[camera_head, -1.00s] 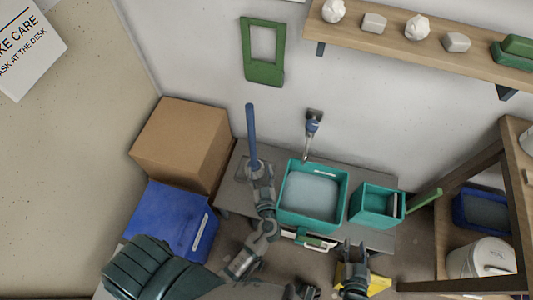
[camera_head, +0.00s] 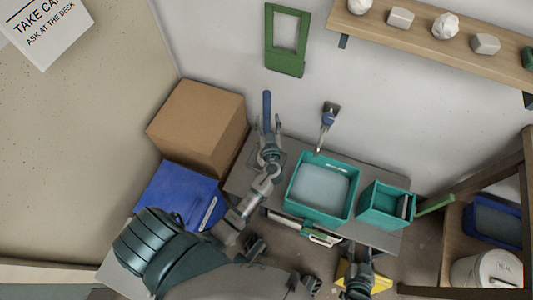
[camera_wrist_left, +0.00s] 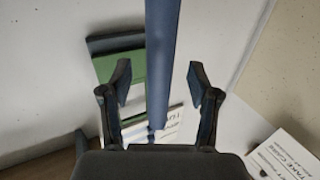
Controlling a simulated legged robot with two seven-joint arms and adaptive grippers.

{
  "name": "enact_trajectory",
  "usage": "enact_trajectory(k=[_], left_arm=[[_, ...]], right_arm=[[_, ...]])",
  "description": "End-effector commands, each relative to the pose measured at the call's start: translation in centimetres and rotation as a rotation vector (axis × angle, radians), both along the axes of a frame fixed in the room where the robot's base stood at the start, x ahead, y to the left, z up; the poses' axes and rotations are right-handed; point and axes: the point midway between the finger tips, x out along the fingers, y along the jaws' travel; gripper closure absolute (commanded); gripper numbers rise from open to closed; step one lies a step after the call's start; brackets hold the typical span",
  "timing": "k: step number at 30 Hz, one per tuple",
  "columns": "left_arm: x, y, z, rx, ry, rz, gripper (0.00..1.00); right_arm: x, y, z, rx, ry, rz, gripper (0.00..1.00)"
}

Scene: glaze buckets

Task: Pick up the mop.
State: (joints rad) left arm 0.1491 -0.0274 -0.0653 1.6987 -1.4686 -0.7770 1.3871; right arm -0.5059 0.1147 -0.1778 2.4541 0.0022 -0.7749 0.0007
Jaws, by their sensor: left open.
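The mop's blue handle (camera_head: 267,103) stands roughly upright in the head view, at the left end of the low grey bench. My left gripper (camera_head: 268,124) is open, with its fingers on either side of the handle. In the left wrist view the blue handle (camera_wrist_left: 162,50) runs between the two spread fingers of the left gripper (camera_wrist_left: 160,80), with gaps on both sides. The mop's lower end is hidden by my arm. My right gripper (camera_head: 360,257) is low in the head view, near a yellow object; its finger opening is unclear.
A cardboard box (camera_head: 197,125) and blue bin (camera_head: 175,205) stand left. A green frame (camera_head: 270,40) is on the wall behind.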

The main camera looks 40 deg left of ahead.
Motion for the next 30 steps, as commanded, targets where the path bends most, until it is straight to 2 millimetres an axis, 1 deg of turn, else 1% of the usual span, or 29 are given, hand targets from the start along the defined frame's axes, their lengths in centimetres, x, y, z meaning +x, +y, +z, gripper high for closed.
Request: enact_trajectory(k=[1,3,6,9,14,17,18,20,21,22,30], left_arm=[[0.8,0.6,0.3,0.001,-0.003,0.000,0.39],[1.7,1.3,0.2,0.000,-0.001,0.000,0.39],[2.4,2.1,0.1,0.000,0.000,0.001,0.39],[2.7,2.4,0.0,-0.003,0.000,0.001,0.39],[2.7,2.4,0.0,-0.003,0.000,0.000,0.39],[2.7,2.3,0.0,-0.001,0.000,0.000,0.61],[2.7,2.3,0.0,-0.001,0.000,0.000,0.71],[2.7,2.3,0.0,-0.001,0.000,0.000,0.86],[2.7,2.2,0.1,-0.001,0.000,0.000,0.96],[2.7,2.2,0.1,-0.001,0.000,0.000,1.00],[2.7,2.3,0.2,-0.001,-0.003,0.000,1.00]], right_arm=[[-0.3,-0.2,0.0,-0.005,0.016,-0.001,0.60],[-0.5,-0.2,-0.2,-0.010,0.031,-0.002,0.60],[-0.6,-0.2,-0.3,-0.012,0.038,-0.002,0.60],[-0.6,-0.2,-0.4,-0.013,0.042,-0.002,0.60],[-0.6,-0.2,-0.5,-0.011,0.043,-0.002,0.60],[-0.5,-0.2,-0.5,-0.012,0.042,-0.002,0.60],[-0.5,-0.2,-0.5,-0.012,0.043,-0.002,0.60],[-0.5,-0.2,-0.5,-0.011,0.044,-0.002,0.60],[-0.5,-0.2,-0.5,-0.011,0.044,-0.002,0.60],[-0.6,-0.2,-0.5,-0.011,0.044,-0.002,0.60],[-0.6,-0.2,-0.5,-0.011,0.044,-0.002,0.60]])
